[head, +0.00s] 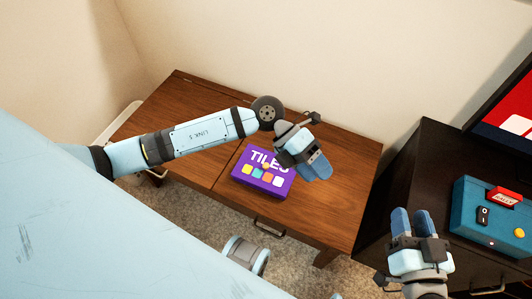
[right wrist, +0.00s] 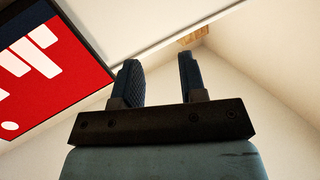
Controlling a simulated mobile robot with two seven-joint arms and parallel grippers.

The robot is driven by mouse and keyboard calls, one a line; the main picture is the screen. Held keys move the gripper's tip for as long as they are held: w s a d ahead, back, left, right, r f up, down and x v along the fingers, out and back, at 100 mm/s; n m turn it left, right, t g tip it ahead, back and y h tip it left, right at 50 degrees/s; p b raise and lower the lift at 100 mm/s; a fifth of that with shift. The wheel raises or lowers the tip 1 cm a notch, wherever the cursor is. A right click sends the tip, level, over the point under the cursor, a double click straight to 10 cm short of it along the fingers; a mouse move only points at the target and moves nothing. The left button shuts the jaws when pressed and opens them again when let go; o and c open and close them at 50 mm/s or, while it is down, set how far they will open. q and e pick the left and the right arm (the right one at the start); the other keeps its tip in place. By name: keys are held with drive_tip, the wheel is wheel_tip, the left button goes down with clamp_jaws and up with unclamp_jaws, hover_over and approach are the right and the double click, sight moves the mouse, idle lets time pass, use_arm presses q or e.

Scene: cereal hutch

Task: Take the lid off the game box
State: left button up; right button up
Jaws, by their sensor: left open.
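The game box (head: 262,185) is purple, with "TILES" lettering and coloured squares on its top. It lies on the wooden table in the head view. I cannot make out its lid as separate from its base. My left gripper (head: 319,169) is open, at the right end of the box in the picture. Its wrist hides the box's upper right corner; I cannot tell if it touches the box. My right gripper (head: 411,222) is beside the dark cabinet. In the right wrist view its two fingers (right wrist: 160,82) stand apart with nothing between them.
The wooden table (head: 345,185) has bare top around the box. A dark cabinet (head: 425,160) stands at the right, bearing a teal box (head: 468,218) with a red label and a switch. A red and dark blue panel (head: 505,110) is behind it.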

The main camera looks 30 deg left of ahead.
use_arm(q)
drive_tip(key=w+a+f+m+t+y+b, duration=0.1)
drive_tip(key=w+a+f+y+b, duration=0.4)
drive_tip(key=a+f+y, duration=0.3)
drive_tip(key=t+y+b, duration=0.2)
drive_tip(key=y+b, duration=0.2)
drive_tip(key=b, duration=0.1)
hover_over(266, 165)
drive_tip(key=shift+n, duration=0.3)
drive_tip(key=f, duration=1)
drive_tip(key=shift+w+d+f, duration=0.1)
drive_tip(key=shift+d+f, duration=0.15)
drive_tip(key=shift+f, duration=0.05)
drive_tip(key=f+b, duration=0.2)
drive_tip(key=f, duration=0.1)
drive_tip(key=f+b, duration=0.1)
drive_tip(key=f, duration=0.1)
drive_tip(key=shift+a, duration=0.25)
drive_tip(key=shift+f, duration=0.45)
use_arm(e)
wheel_tip(266, 165, down, 9)
drive_tip(key=a+n+g+y, duration=0.1)
drive_tip(key=shift+s+a+n+y, duration=0.2)
drive_tip(key=shift+a+n+y, duration=0.1)
drive_tip(key=shift+y, duration=0.1)
use_arm(q)
drive_tip(key=shift+c, duration=0.5)
drive_tip(key=c, duration=0.9)
